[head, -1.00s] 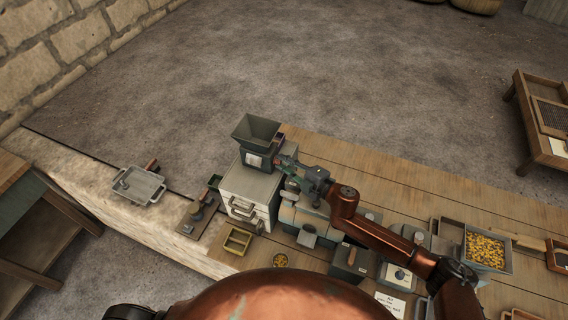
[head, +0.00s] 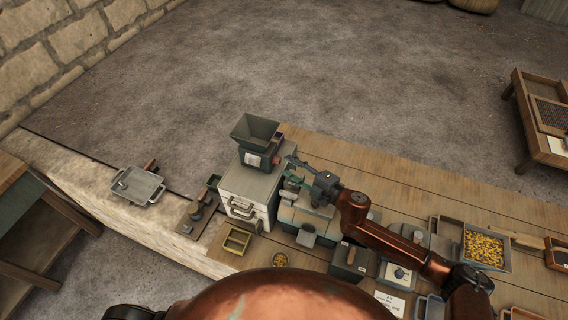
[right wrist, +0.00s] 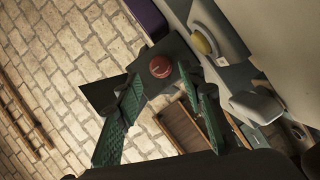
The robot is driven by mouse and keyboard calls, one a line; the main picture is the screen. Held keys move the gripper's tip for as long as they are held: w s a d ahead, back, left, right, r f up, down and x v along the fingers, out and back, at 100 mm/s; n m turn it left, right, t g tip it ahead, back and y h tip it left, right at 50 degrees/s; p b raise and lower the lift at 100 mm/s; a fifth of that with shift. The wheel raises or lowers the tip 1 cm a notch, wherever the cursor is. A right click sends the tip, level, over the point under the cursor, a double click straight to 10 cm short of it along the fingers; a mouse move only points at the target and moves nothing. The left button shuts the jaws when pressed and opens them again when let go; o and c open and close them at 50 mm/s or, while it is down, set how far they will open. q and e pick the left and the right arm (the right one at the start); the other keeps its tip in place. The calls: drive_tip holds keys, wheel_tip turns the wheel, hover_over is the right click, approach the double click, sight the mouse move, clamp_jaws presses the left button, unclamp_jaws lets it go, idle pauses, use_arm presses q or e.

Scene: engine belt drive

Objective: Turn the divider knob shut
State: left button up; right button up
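A round red knob (right wrist: 160,66) sits on a dark plate in the right wrist view, just beyond and between my right gripper's fingertips. I take it for the divider knob, but no marking shows whether it is open or shut. In the head view, a grey machine with a square hopper (head: 255,130) stands on a pale drawer cabinet. My right gripper (head: 289,170) is beside the machine's right side. Its two green fingers (right wrist: 168,85) are spread apart, with nothing held between them. My left gripper is not in view.
A pale housing with a yellowish round part (right wrist: 203,42) lies close right of the fingers. A grain tray (head: 485,248) is at right. The bench behind my right arm is mostly clear.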

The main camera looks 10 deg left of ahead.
drive_tip(key=v, duration=0.8)
idle(0.4)
